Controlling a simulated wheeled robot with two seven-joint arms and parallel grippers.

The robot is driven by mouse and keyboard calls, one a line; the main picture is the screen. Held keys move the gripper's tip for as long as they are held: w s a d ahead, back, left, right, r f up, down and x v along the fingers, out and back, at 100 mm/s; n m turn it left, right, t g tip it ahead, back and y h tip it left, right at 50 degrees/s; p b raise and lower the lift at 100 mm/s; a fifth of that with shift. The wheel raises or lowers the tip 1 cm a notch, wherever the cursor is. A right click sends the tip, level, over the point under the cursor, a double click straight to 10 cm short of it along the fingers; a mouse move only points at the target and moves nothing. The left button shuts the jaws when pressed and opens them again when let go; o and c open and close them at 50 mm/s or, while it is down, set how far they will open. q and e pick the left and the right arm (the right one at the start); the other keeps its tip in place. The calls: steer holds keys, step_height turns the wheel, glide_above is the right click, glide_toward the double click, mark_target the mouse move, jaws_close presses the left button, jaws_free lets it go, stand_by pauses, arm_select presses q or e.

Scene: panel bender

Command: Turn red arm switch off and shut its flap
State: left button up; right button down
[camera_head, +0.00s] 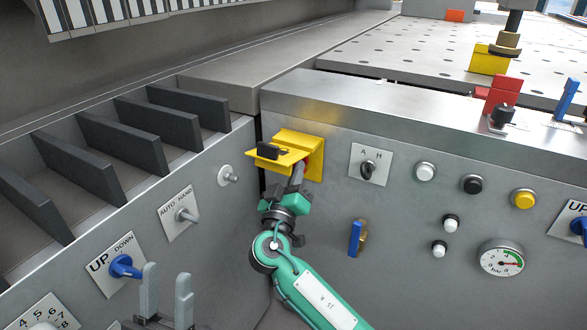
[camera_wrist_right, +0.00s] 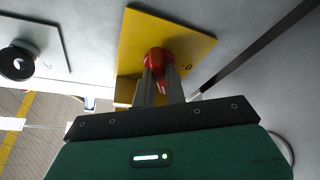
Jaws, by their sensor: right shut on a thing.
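The yellow switch box (camera_head: 313,150) sits on the grey front panel. Its yellow flap (camera_head: 284,156) is open and sticks out toward the left, with a black piece on it. The red switch (camera_wrist_right: 158,60) stands on the yellow plate (camera_wrist_right: 190,38) in the wrist view, with a "0" mark to its right. My right gripper (camera_head: 301,170) reaches up to the box from below; its fingers (camera_wrist_right: 160,85) are shut on the red switch. In the head view the switch is mostly hidden behind the flap and gripper. My left gripper (camera_head: 167,288) is open and empty at the lower left.
A lever switch marked AUTO HAND (camera_head: 186,215) and a blue UP DOWN switch (camera_head: 123,266) are on the left panel. An A H key switch (camera_head: 368,168) is right of the box. A blue-handled valve (camera_head: 356,238) is to the right of my right arm.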

arm_select(q)
steer(key=w+d+f+g+y+p, duration=0.1)
steer(key=d+f+g+p, duration=0.1)
steer(key=f+g, duration=0.3)
steer(key=w+d+f+g+p, duration=0.2)
steer(key=f+g, duration=0.4)
steer(key=f, duration=0.5)
steer(key=shift+d+f+g+y, duration=0.2)
steer(key=shift+d+g+y, duration=0.15)
steer(key=shift+d, duration=0.5)
arm_select(e)
steer(key=shift+s+d+r+n+y, duration=0.1)
steer(key=shift+n+y, duration=0.5)
steer(key=shift+n, duration=0.65)
steer(key=shift+r+n+y, duration=0.1)
steer(key=shift+n+y, duration=0.5)
steer(key=shift+n, duration=0.65)
steer(key=c, duration=1.5)
jaws_free()
steer(key=shift+c, duration=0.2)
steer(key=shift+o, duration=0.5)
steer(key=shift+f, duration=0.1)
